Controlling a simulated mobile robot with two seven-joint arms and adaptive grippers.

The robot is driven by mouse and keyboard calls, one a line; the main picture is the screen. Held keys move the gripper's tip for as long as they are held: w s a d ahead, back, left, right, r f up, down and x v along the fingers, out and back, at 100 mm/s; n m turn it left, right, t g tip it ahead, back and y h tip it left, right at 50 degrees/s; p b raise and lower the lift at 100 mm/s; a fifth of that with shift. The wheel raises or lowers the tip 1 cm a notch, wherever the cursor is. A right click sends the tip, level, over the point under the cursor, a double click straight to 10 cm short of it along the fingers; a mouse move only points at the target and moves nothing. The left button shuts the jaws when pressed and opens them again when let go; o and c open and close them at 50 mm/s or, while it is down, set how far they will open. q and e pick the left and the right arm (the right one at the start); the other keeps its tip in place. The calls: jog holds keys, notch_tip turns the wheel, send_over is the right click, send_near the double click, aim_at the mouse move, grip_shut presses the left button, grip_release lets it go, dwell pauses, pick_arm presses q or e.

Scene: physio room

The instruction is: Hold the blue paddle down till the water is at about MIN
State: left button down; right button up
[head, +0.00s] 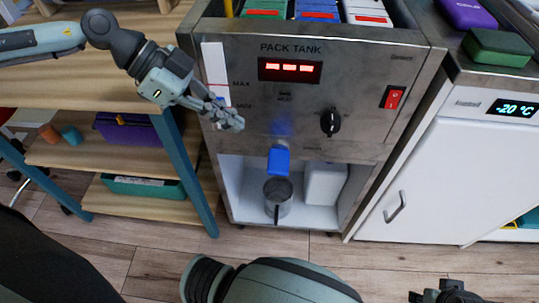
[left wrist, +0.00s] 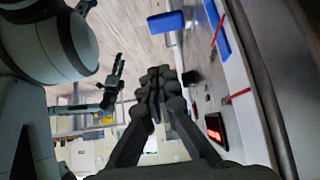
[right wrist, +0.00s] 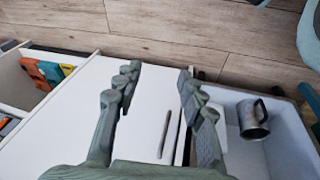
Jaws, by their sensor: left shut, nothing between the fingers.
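The blue paddle (head: 278,160) sticks out below the black knob on the pack tank's front. It also shows in the left wrist view (left wrist: 165,22). My left gripper (head: 238,123) is shut and empty, up and left of the paddle and apart from it. The white level gauge (head: 214,62) has a red line by MAX; my gripper hides its lower part. In the left wrist view, blue water (left wrist: 223,42) fills part of the gauge, passing one red line and ending short of the other. My right gripper (right wrist: 158,78) is open and empty, low at the right.
A metal mug (head: 278,205) stands in the bay below the paddle, beside a white container (head: 325,184). A red switch (head: 393,97) is at the panel's right. A shelf (head: 75,150) stands left and a white freezer (head: 425,175) right.

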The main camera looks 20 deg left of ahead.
pick_arm(q)
send_over(283, 168)
jog(key=a, duration=0.3)
jog(key=f, duration=0.7)
jog(key=shift+s+d+f, duration=0.1)
jog(key=shift+s+d, duration=0.15)
jog(key=shift+s, duration=0.15)
jog(key=f, duration=0.2)
jog(key=shift+a+f+b, duration=0.2)
jog(key=shift+f+b, duration=0.15)
jog(key=shift+f, duration=0.6)
pick_arm(e)
jog(key=shift+v, duration=1.05)
jog(key=shift+w+d, duration=0.1)
jog(key=shift+d, duration=0.1)
